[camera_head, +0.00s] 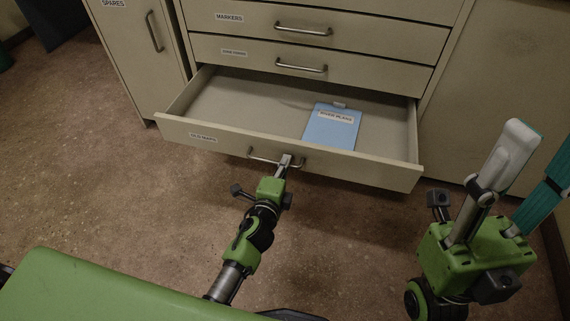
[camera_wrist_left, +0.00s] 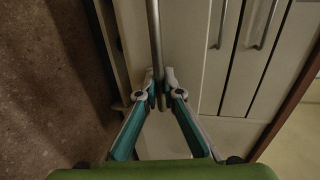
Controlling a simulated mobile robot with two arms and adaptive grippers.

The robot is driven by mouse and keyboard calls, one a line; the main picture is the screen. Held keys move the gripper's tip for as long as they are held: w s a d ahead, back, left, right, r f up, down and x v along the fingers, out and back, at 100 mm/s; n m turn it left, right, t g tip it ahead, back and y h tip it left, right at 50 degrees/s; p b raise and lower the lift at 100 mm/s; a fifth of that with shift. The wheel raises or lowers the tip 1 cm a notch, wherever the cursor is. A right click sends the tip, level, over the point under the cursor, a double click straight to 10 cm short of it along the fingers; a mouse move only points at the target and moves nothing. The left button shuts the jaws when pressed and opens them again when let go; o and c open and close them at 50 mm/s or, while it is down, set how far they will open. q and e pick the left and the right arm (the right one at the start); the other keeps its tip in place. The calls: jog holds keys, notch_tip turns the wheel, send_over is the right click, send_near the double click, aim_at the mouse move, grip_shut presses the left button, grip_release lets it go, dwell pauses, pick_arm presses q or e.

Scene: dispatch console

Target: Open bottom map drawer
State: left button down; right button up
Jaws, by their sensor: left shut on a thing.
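The bottom map drawer (camera_head: 205,137), labelled "OLD MAPS", is pulled well out of the beige cabinet. A blue folder (camera_head: 331,130) with a white label lies inside it. My left gripper (camera_head: 285,162) is at the drawer's bar handle (camera_head: 262,158) and is shut on it. In the left wrist view the handle bar (camera_wrist_left: 154,40) runs between the two fingertips of my left gripper (camera_wrist_left: 160,82). My right gripper (camera_head: 540,170) is large at the right edge of the head view, away from the drawer. Its fingertips are partly out of frame.
Above are two shut drawers, one labelled "MARKERS" (camera_head: 315,30) and one with a small label (camera_head: 315,64). A "SPARES" cupboard door (camera_head: 145,60) with a vertical handle stands shut at left. The brown speckled floor (camera_head: 80,150) is clear in front.

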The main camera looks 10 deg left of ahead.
dwell(0.3)
pick_arm(q)
jog(key=c, duration=2.5)
grip_release()
jog(key=shift+s, duration=0.1)
jog(key=v, duration=1.1)
jog(key=shift+s, duration=0.35)
